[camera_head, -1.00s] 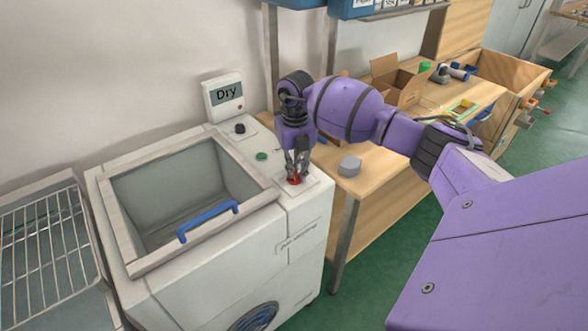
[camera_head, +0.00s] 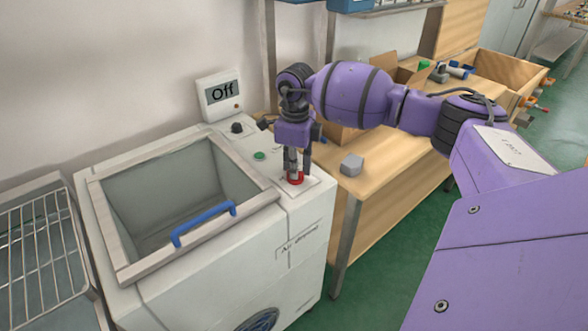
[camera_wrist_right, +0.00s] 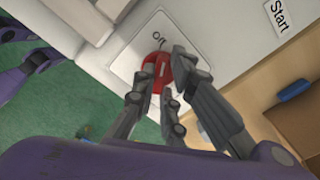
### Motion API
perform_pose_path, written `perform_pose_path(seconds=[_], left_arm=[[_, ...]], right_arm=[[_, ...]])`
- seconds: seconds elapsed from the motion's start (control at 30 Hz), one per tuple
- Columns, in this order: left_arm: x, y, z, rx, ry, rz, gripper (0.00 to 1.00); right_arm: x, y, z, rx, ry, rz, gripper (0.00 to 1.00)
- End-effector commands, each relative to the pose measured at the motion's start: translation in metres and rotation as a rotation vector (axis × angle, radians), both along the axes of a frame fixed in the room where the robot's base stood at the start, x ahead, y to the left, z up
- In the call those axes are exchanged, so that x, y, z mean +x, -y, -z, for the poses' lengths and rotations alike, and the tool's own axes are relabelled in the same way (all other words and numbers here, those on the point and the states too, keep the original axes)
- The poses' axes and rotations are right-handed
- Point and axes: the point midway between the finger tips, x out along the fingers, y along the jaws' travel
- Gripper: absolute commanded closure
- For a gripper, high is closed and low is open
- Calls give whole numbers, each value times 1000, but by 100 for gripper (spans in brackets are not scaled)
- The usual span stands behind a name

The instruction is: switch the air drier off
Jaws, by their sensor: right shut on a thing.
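The air drier (camera_head: 300,222) is a white cabinet with an open grey basin and a blue handle (camera_head: 205,223). The fingers hide part of the knob. My left gripper is not seen in the head view.
A green button (camera_head: 260,156) and a black knob (camera_head: 237,128) are on the drier's top. A wire rack (camera_head: 38,245) stands at the left. A wooden table (camera_head: 385,160) at the right holds a grey block (camera_head: 351,165) and a cardboard box.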

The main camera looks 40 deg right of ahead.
Motion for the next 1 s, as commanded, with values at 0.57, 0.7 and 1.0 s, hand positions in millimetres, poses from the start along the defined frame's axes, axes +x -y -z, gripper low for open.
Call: perform_pose_path(seconds=[0.57,0.7,1.0], left_arm=[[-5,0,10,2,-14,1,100],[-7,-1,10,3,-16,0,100],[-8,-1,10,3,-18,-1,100]], right_arm=[[1,1,-1,-1,2,-219,100],[1,1,-1,-1,2,-225,100],[1,1,-2,-2,3,-225,87]])
